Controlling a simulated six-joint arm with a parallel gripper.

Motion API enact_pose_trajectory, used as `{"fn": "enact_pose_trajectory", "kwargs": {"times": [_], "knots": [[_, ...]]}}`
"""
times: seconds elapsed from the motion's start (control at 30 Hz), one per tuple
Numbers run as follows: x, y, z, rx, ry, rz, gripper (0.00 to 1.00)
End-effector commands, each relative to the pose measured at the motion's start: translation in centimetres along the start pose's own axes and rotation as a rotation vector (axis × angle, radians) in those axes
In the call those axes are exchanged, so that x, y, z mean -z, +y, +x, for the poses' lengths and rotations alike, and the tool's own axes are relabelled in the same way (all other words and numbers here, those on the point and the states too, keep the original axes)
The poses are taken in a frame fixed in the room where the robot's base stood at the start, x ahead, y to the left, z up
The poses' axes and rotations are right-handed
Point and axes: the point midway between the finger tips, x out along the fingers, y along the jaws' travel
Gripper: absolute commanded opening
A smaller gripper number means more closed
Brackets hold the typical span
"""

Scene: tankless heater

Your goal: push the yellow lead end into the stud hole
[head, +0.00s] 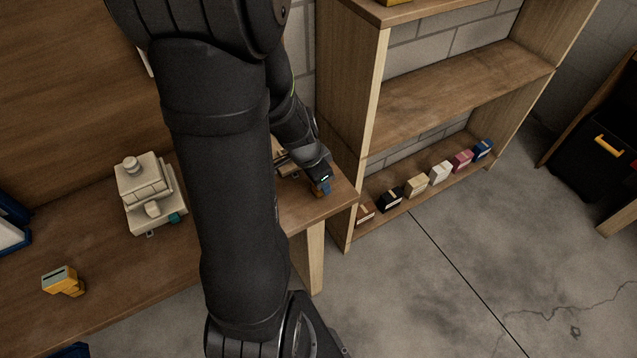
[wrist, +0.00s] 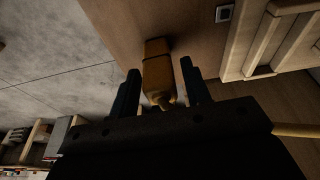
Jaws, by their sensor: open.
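My gripper (wrist: 160,78) is open, with its two dark fingers either side of a yellow lead end (wrist: 157,72) in the wrist view. The yellow piece has a blocky far part and a narrower near tip. Narrow gaps show between it and both fingers. In the head view my gripper (head: 322,184) is low over the right end of the wooden bench (head: 305,212), and only a small orange-yellow patch shows there. A pale fixture (wrist: 275,38) with raised bars stands to the right in the wrist view. I cannot make out the stud hole.
A beige device (head: 150,195) and a yellow tool-like item (head: 62,281) stand on the bench left of my arm. A wooden shelf (head: 362,120) with several small boxes rises close to the right. A thin yellow rod or cable (wrist: 297,130) shows at the wrist view's right edge.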

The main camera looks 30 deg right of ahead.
Motion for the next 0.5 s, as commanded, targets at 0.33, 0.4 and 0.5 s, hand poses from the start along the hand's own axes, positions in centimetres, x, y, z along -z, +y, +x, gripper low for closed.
{"fn": "enact_pose_trajectory", "kwargs": {"times": [0.33, 0.4, 0.5], "knots": [[-0.01, 0.00, -0.02, 0.000, 0.000, 0.000, 0.08], [0.00, -0.01, -0.02, 0.000, 0.000, 0.000, 0.00], [0.01, -0.01, -0.05, 0.000, 0.000, 0.000, 0.00]]}}
